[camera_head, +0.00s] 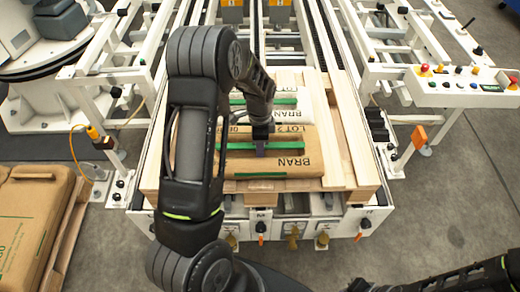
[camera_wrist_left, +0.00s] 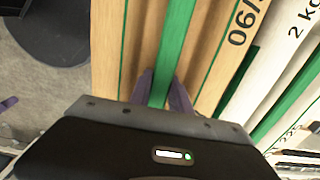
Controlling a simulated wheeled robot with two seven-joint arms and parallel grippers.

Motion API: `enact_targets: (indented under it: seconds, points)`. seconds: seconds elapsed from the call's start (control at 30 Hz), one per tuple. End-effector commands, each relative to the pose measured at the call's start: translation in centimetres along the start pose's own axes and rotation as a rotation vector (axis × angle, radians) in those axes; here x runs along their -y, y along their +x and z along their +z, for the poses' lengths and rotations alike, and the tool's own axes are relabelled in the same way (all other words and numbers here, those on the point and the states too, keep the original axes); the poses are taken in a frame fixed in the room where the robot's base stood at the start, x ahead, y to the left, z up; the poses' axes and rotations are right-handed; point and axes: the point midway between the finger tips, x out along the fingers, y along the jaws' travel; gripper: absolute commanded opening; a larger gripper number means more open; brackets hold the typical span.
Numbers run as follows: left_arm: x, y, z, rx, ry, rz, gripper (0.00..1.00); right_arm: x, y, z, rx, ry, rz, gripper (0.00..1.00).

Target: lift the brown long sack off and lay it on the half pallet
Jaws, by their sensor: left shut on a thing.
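The brown long sack (camera_head: 300,166), printed BRAN with green strips, lies at the front of the wooden pallet (camera_head: 345,140) on the conveyor. It also fills much of the left wrist view (camera_wrist_left: 120,50). My left gripper (camera_head: 260,148) comes down from above onto the sack's middle. In the left wrist view its fingers (camera_wrist_left: 164,92) straddle the green strip (camera_wrist_left: 172,45) and are shut on it. Whether the sack is clear of the pallet cannot be told. A low wooden pallet (camera_head: 67,240), likely the half pallet, stands at the lower left with a brown sack (camera_head: 30,225) on it.
White sacks (camera_head: 285,102) with green strips lie just behind the brown long sack. White machine frames flank the conveyor, with a button panel (camera_head: 470,85) at the right. My right arm shows only partly at the lower right. Grey floor is open at the right.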

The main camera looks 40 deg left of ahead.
Motion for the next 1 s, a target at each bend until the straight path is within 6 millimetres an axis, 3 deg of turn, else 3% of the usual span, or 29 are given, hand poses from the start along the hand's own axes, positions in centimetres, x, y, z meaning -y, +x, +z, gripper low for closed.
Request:
enact_targets:
  seconds: [0.5,1.0]
  points:
    - [0.2,-7.7,-0.2,-0.005,0.001,-0.009,0.00,-0.3,1.1,-0.2,-0.004,-0.003,-0.005,0.00]
    - [0.2,-8.7,-0.1,-0.003,0.000,-0.006,0.00,-0.3,1.2,-0.2,-0.004,-0.003,-0.005,0.00]
